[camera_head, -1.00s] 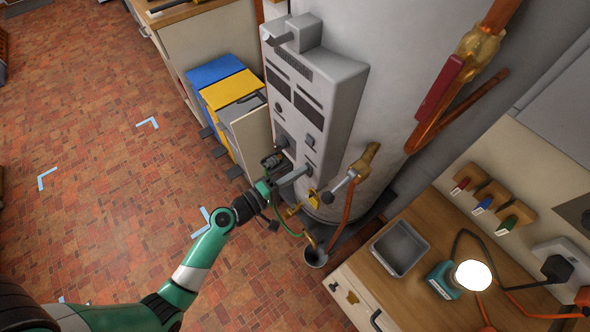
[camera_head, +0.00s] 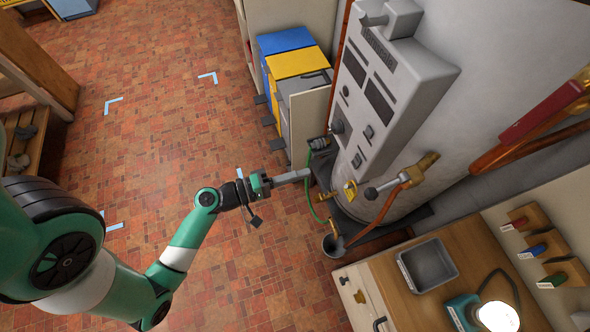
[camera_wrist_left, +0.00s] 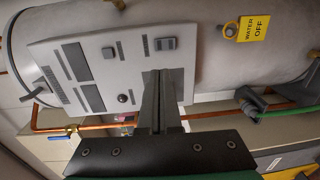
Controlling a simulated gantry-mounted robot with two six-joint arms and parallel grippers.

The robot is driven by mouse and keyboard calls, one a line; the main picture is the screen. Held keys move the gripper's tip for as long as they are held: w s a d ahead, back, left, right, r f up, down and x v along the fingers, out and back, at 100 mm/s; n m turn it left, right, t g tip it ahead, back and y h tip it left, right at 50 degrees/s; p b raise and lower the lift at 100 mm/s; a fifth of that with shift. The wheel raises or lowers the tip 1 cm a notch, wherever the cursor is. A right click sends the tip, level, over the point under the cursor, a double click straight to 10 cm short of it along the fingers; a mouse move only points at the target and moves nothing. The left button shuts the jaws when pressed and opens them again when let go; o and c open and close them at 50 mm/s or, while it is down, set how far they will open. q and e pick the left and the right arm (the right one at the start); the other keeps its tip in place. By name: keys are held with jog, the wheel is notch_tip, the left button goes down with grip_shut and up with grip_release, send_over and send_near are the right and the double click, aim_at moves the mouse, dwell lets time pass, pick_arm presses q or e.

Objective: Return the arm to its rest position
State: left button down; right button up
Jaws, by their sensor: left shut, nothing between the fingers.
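My left arm reaches in from the lower left of the head view, over the tiled floor. Its left gripper (camera_head: 305,174) is shut and empty, its grey fingers pointing right toward the lower part of the tank. In the left wrist view the closed fingers (camera_wrist_left: 159,78) appear in front of the grey control box (camera_wrist_left: 98,92); I cannot tell the exact gap. The control box (camera_head: 395,95) is mounted on the big pale tank (camera_head: 480,95). My right gripper is not in view.
A yellow tag (camera_wrist_left: 253,29) reading "WATER OFF" hangs on the tank. A green hose (camera_head: 310,203) runs near my gripper. Blue and yellow bins (camera_head: 298,62) stand behind. A wooden worktop (camera_head: 395,285) with a grey tray (camera_head: 427,265) is at lower right. The floor at left is open.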

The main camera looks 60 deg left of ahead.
pick_arm(q)
jog(key=shift+s+r, duration=0.1)
jog(key=shift+s, duration=0.3)
